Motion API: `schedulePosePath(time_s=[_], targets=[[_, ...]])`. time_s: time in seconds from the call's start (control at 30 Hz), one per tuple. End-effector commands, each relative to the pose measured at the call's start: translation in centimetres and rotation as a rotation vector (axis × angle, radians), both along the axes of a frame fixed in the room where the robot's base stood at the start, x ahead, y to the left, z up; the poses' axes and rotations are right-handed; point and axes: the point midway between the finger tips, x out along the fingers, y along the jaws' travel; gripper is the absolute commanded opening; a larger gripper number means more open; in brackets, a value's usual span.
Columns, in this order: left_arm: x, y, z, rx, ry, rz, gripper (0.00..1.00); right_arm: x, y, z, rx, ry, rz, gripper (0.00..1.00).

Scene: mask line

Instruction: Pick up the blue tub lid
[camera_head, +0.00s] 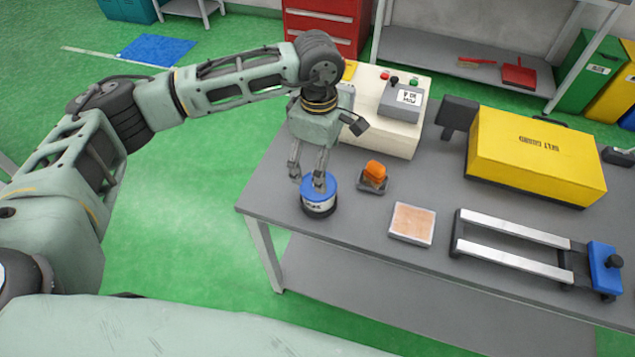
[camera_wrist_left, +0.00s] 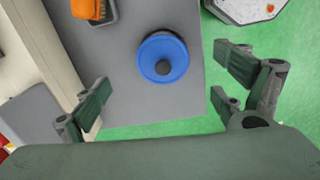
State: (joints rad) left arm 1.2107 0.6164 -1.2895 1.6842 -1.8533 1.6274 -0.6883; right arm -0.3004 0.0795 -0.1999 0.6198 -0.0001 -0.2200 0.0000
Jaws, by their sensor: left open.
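The blue tub lid (camera_head: 308,194) is round and sits on a dark tub with a white label (camera_head: 321,209) near the left end of the table. In the left wrist view the lid (camera_wrist_left: 150,53) has a dark knob in its middle and lies between the spread fingers, beyond their tips. My left gripper (camera_head: 307,180) points down just above the lid, open and empty. One finger hides part of the lid in the head view. I cannot tell whether a fingertip touches it. My right gripper is not in view.
An orange item (camera_head: 375,172) in a dark holder stands close to the right of the tub. A cream machine (camera_head: 385,135) is behind it. A square tray (camera_head: 412,223), a yellow case (camera_head: 535,150) and a railed fixture (camera_head: 515,229) lie further right. The table's left edge is near.

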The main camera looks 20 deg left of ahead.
Motion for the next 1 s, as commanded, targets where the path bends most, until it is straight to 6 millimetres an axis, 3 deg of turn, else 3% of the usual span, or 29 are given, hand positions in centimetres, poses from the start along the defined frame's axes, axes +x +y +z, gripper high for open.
schedulePosePath(time_s=[0.1,0.63,0.93,1.0], targets=[[0.3,1.1,-0.4,0.038,-0.002,0.002,0.9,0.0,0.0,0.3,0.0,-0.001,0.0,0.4],[0.0,0.5,-7.0,0.033,-0.001,0.002,0.9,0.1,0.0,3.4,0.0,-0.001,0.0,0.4],[0.1,0.5,-7.7,0.032,-0.003,0.002,0.9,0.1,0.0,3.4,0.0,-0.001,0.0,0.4],[0.1,0.5,-7.6,0.032,-0.003,0.002,0.84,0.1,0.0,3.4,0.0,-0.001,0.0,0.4]])
